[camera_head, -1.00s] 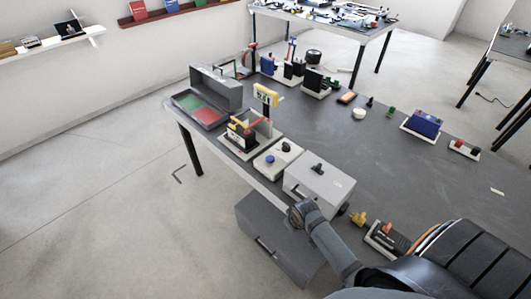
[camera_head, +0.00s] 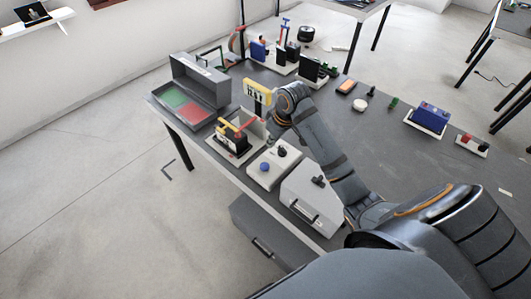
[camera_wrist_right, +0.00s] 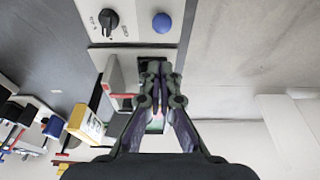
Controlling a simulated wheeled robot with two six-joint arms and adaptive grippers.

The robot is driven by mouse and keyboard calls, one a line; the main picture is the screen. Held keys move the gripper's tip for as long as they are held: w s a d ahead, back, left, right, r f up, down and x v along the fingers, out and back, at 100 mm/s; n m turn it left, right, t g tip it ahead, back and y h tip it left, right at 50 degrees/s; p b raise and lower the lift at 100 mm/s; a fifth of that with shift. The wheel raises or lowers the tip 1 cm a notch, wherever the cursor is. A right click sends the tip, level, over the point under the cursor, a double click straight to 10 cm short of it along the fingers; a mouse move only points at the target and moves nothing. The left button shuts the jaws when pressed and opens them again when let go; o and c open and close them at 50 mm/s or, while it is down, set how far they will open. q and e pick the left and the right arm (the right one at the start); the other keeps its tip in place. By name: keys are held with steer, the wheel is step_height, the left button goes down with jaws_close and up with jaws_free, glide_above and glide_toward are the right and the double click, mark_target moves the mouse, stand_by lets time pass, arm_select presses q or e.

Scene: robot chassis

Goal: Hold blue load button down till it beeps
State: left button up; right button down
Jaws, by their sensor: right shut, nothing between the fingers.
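The blue button (camera_head: 264,167) is a round knob-like cap on a white panel (camera_head: 258,178) near the table's front edge. A black dial (camera_head: 281,152) sits beside it on the same panel. In the right wrist view, the blue button (camera_wrist_right: 162,22) is at the top, beyond the fingertips, with the black dial (camera_wrist_right: 108,20) to its left. My right gripper (camera_wrist_right: 160,80) is shut and empty, apart from the button. In the head view my right gripper (camera_head: 274,124) is partly hidden by its arm, behind the panel. My left gripper is not in view.
A black device with red and yellow parts (camera_head: 236,138) stands left of the panel, with a yellow sign (camera_head: 257,92) behind it. A grey-white box (camera_head: 312,200) stands to the right. An open grey case (camera_head: 200,80) with green and red pads lies farther left.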

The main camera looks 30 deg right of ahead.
steer(key=s, duration=0.1)
steer(key=p, duration=0.1)
glide_toward(264, 165)
steer(key=p+x, duration=0.1)
steer(key=x, duration=0.4)
steer(key=shift+w+a+p, duration=0.15)
steer(key=shift+w+p, duration=0.05)
steer(key=shift+p, duration=0.15)
steer(key=shift+f, duration=0.75)
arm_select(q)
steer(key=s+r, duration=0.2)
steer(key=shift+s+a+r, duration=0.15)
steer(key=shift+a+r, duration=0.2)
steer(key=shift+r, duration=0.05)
